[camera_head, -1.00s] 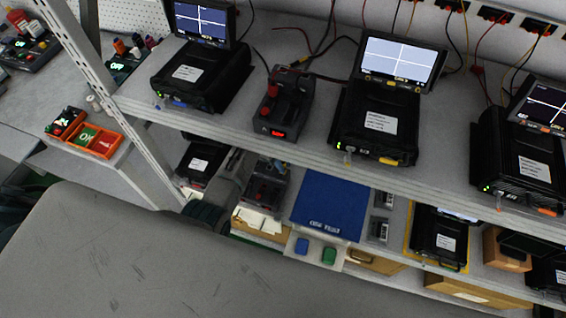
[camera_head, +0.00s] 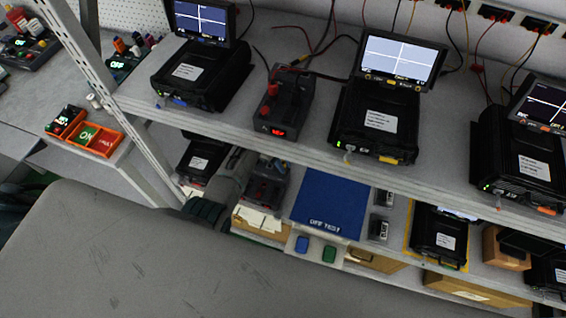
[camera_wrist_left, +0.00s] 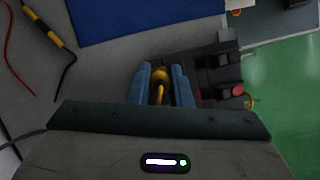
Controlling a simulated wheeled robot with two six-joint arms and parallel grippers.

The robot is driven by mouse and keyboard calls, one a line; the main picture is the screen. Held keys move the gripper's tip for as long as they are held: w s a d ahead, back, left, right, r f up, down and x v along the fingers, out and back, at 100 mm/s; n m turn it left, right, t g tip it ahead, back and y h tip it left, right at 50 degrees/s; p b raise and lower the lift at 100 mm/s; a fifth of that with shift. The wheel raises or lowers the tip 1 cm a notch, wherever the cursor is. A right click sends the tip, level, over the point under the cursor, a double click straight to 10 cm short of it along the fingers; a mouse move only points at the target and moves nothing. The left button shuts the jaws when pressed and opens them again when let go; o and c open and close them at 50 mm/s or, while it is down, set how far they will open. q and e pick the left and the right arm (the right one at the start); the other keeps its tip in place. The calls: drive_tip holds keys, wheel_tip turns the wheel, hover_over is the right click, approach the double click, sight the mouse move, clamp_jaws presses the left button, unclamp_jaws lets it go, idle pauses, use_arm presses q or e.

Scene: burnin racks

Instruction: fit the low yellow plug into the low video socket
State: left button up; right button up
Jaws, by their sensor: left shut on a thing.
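My left gripper (camera_head: 238,174) reaches over the lower shelf, beside a dark power unit (camera_head: 266,187) and left of a blue mat (camera_head: 330,202). In the left wrist view its blue fingers (camera_wrist_left: 160,88) are shut on the yellow plug (camera_wrist_left: 160,76), which shows as a rounded yellow piece between them. Beyond the plug is the dark unit with red knobs (camera_wrist_left: 215,75). A black video unit (camera_head: 437,233) stands on the lower shelf inside a yellow outline. I cannot make out the low video socket. My right gripper is not in view.
The upper shelf (camera_head: 300,148) overhangs the lower one and carries several black units with screens. Blue and green blocks (camera_head: 316,250) sit at the lower shelf's front. A black lead with yellow bands (camera_wrist_left: 60,40) lies left in the wrist view.

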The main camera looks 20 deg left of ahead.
use_arm(q)
drive_tip(key=shift+f, duration=0.25)
drive_tip(key=o, duration=1.3)
